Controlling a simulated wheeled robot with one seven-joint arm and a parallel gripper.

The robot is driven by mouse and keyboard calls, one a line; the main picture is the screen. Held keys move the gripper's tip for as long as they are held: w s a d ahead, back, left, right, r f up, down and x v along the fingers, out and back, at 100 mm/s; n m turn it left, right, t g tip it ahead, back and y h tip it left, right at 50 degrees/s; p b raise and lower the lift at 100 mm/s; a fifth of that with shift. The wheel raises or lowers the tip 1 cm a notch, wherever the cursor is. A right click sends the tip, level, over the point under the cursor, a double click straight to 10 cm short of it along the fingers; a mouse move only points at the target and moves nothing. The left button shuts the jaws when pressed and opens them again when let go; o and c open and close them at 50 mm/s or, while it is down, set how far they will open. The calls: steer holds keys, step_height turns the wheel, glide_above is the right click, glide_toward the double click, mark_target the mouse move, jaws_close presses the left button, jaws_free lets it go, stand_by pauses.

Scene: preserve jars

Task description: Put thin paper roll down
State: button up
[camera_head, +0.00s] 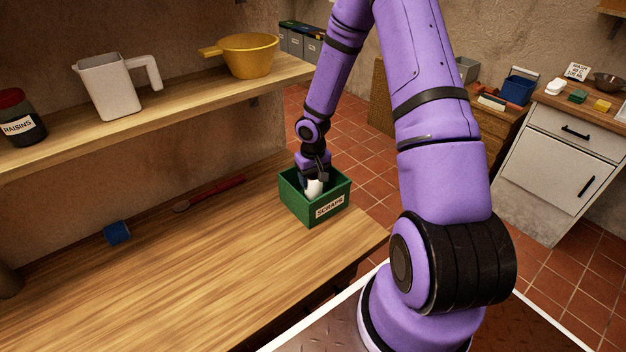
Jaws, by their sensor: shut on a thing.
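My gripper (315,172) is down at the mouth of a green box labelled SCRAPS (312,207), near the right end of the wooden counter. It is shut on a white thing, taken as the thin paper roll (314,188), which is partly inside the box. The box's front wall and my fingers hide part of the roll, so I cannot tell whether it touches the bottom.
A blue object (117,233) and a red-handled tool (210,193) lie at the back of the counter (190,285). The shelf above holds a raisins jar (18,120), a white jug (108,88) and a yellow pan (247,56). The counter's front is clear.

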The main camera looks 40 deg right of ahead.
steer(key=shift+f, duration=0.45)
steer(key=shift+f, duration=0.1)
steer(key=o, duration=1)
